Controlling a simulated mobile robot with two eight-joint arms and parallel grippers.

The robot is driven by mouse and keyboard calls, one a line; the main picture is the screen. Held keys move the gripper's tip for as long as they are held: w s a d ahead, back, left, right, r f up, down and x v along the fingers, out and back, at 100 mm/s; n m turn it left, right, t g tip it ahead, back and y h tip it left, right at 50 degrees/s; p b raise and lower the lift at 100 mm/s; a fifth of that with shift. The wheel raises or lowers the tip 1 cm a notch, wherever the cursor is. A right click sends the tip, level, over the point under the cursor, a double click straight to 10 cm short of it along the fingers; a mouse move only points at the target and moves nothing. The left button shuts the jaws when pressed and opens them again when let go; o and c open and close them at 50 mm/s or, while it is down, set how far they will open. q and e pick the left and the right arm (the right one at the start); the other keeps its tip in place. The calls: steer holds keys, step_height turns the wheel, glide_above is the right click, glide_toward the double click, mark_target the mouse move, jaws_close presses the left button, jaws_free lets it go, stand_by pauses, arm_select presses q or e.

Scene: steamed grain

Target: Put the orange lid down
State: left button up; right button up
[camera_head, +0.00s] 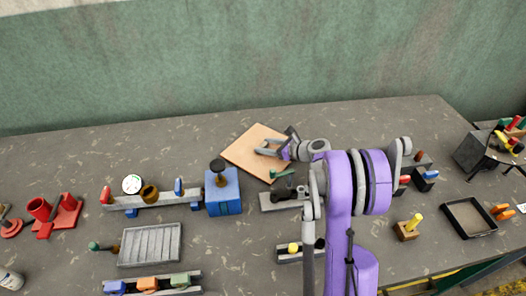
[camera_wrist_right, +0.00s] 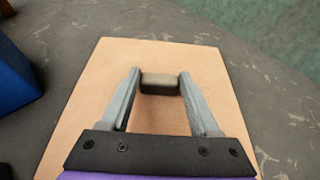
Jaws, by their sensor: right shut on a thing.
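The orange lid (camera_head: 243,148) is a flat, square, pale orange panel near the back middle of the table, turned at an angle. It fills much of the right wrist view (camera_wrist_right: 85,120). My right gripper (camera_head: 266,148) is over the lid, its fingers on either side of a small grey-brown block, seemingly the lid's handle (camera_wrist_right: 160,84). In the wrist view the right gripper (camera_wrist_right: 159,87) is shut on this block. Whether the lid touches the table or hangs just above it, I cannot tell. My left gripper is not in view.
A blue block (camera_head: 224,194) with a dark knob stands left of the lid, also in the wrist view (camera_wrist_right: 12,85). A grey fixture (camera_head: 275,202) with a green lever is just in front of it. Bare table (camera_head: 130,150) lies to the lid's left. A green wall (camera_head: 200,70) rises behind.

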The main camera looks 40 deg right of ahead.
jaws_close()
steer(key=shift+r, duration=0.15)
step_height(320, 180, up, 18)
steer(key=p, duration=0.1)
stand_by(0.3)
